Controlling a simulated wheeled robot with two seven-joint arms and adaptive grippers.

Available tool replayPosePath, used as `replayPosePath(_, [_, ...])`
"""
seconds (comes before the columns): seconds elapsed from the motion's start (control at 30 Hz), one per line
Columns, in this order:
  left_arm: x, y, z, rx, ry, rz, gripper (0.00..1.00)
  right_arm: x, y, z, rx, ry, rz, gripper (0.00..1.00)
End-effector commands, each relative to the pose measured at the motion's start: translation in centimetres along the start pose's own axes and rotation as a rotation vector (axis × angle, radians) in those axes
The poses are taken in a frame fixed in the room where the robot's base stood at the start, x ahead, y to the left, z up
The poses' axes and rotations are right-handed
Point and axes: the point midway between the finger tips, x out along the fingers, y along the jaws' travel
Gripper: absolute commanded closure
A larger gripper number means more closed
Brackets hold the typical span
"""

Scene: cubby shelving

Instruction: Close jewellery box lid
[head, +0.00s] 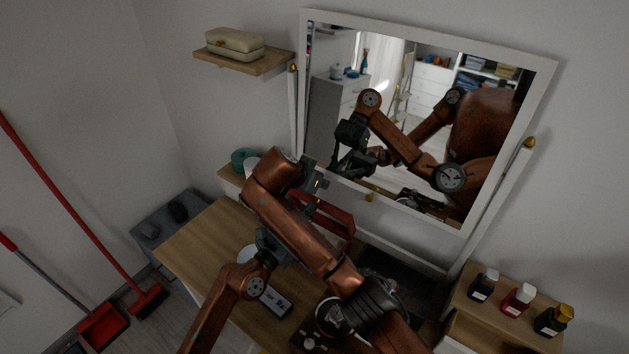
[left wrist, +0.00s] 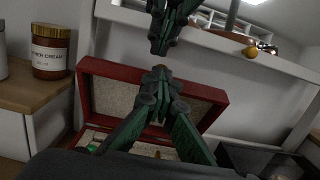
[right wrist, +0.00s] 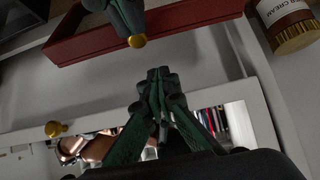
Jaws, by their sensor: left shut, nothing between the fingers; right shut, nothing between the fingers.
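The red jewellery box (head: 335,222) stands on the wooden dressing table below the mirror, mostly hidden by my arms in the head view. In the left wrist view its lid (left wrist: 213,93) is raised, with a pale speckled lining, and the open compartments (left wrist: 90,137) show below. My left gripper (left wrist: 160,72) is shut and empty in front of the raised lid. My right gripper (left wrist: 162,45) is shut and empty just above it, near the lid's top edge. In the right wrist view the red lid (right wrist: 190,18) lies beyond my right gripper's tips (right wrist: 158,72), with a visible gap.
A framed mirror (head: 350,60) rises behind the table (head: 190,248). A cream jar (left wrist: 50,52) stands on a side ledge left of the box. Several small bottles (head: 518,298) stand at the right. A cream box (head: 234,43) sits on a wall shelf.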

Motion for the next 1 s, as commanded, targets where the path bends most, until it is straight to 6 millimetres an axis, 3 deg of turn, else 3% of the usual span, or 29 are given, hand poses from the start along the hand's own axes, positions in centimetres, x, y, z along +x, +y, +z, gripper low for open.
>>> replayPosePath(0.07, [0.0, 0.0, 0.0, 0.0, 0.0, 0.0, 1.0, 1.0, 0.0, 0.4, -0.001, 0.0, 0.0, 1.0])
replayPosePath(0.3, [0.0, 0.0, 0.0, 0.0, 0.0, 0.0, 1.0, -0.2, 0.0, 3.2, -0.001, 0.0, -0.001, 1.0])
replayPosePath(0.77, [0.0, 0.0, 0.0, 0.0, 0.0, 0.0, 1.0, -0.4, 0.0, 4.0, -0.002, -0.002, 0.0, 1.0])
replayPosePath(1.0, [0.1, 0.0, 0.0, 0.001, 0.0, 0.0, 1.0, -1.1, -0.1, 6.0, -0.008, 0.042, -0.001, 1.0])
